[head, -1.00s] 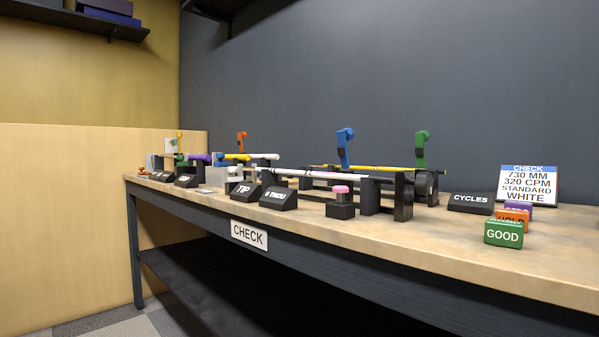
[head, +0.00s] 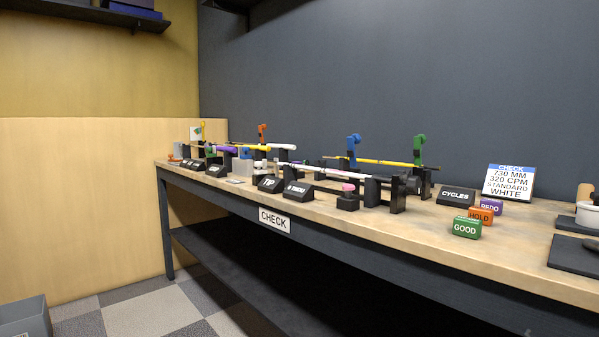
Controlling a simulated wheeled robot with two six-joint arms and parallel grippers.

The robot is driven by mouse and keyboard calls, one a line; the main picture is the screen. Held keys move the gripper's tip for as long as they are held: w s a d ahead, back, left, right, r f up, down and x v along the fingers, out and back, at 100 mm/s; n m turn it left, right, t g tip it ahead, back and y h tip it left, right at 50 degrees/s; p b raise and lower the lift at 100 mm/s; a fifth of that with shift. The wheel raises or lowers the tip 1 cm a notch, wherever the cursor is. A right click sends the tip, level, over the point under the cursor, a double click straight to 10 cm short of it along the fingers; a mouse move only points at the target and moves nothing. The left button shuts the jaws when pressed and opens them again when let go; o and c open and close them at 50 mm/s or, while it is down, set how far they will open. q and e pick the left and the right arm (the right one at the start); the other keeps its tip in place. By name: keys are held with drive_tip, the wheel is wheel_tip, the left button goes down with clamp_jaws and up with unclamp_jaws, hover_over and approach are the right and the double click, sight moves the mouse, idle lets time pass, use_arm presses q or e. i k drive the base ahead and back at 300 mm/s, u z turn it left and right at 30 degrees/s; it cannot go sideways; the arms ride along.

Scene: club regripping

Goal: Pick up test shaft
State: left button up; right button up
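Several shafts lie level on black stands on the long workbench (head: 500,247). A pale, whitish shaft (head: 330,173) runs across the front, with its right end at a black stand (head: 398,194). A yellow shaft (head: 385,162) lies behind it, near a blue clamp-like part (head: 353,147) and a green one (head: 419,148). Farther left are shafts with a purple part (head: 226,149) and a yellow part (head: 253,147). No label shows which one is the test shaft. Neither of my grippers is in view.
Black blocks marked TIP (head: 269,184) and CYCLES (head: 457,195), a pink-topped button (head: 348,190) and blocks marked GOOD (head: 467,228), HOLD (head: 480,217) and REDO (head: 491,206) stand on the bench. A sign (head: 510,182) reads 730 MM, 320 CPM, STANDARD, WHITE. A grey bin (head: 25,318) sits at lower left.

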sight(358, 176)
drive_tip(key=u, duration=0.95)
drive_tip(key=i, duration=1.05)
drive_tip(key=z, duration=1.75)
